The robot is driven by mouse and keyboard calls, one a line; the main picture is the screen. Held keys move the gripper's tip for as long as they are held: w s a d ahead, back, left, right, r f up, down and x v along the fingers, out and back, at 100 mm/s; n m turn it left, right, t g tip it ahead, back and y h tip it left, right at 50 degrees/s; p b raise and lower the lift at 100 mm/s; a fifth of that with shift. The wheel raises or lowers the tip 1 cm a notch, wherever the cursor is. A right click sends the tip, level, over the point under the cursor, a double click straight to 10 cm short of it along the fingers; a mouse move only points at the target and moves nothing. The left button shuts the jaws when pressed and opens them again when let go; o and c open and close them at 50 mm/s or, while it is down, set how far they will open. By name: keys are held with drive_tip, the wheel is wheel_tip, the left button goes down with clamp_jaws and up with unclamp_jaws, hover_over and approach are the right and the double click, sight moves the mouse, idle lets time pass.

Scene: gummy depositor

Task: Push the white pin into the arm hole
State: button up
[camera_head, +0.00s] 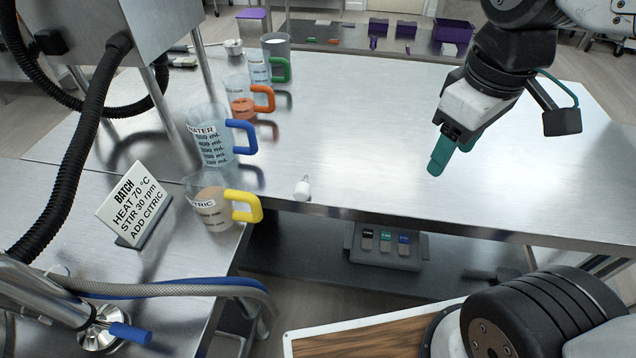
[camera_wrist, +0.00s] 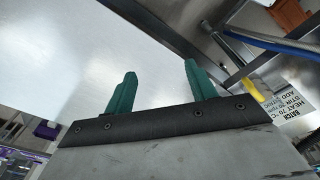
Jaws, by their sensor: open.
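A small white pin-like piece (camera_head: 302,188) with a narrow top sits on the steel table (camera_head: 350,130) near its front edge, right of the yellow-handled jug. My gripper (camera_head: 450,160) is over the table's right part, well to the right of the white piece and apart from it. Its teal fingers are open with nothing between them; they also show in the wrist view (camera_wrist: 160,70). I cannot make out the arm hole in either view. The white piece does not show clearly in the wrist view.
Jugs with yellow (camera_head: 247,206), blue (camera_head: 242,136), orange (camera_head: 264,98) and green (camera_head: 281,70) handles line the table's left side. A batch sign (camera_head: 133,203), black hoses (camera_head: 85,150) and a steel machine (camera_head: 95,40) are at left. The table's middle is clear.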

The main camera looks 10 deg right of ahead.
drive_tip(key=w+a+f+n, duration=0.2)
drive_tip(key=w+a+n, duration=0.2)
drive_tip(key=w+n, duration=0.3)
drive_tip(key=n+g, duration=0.1)
drive_tip(key=n, duration=1.8)
hover_over(304, 186)
drive_tip(key=w, duration=0.2)
wheel_tip(304, 186, down, 9)
drive_tip(key=shift+s+d+f, duration=0.1)
drive_tip(key=shift+d+f, duration=0.05)
drive_tip(key=shift+d, duration=0.1)
wheel_tip(304, 186, down, 7)
drive_tip(key=shift+a+f, duration=0.15)
drive_tip(key=c, duration=1.1)
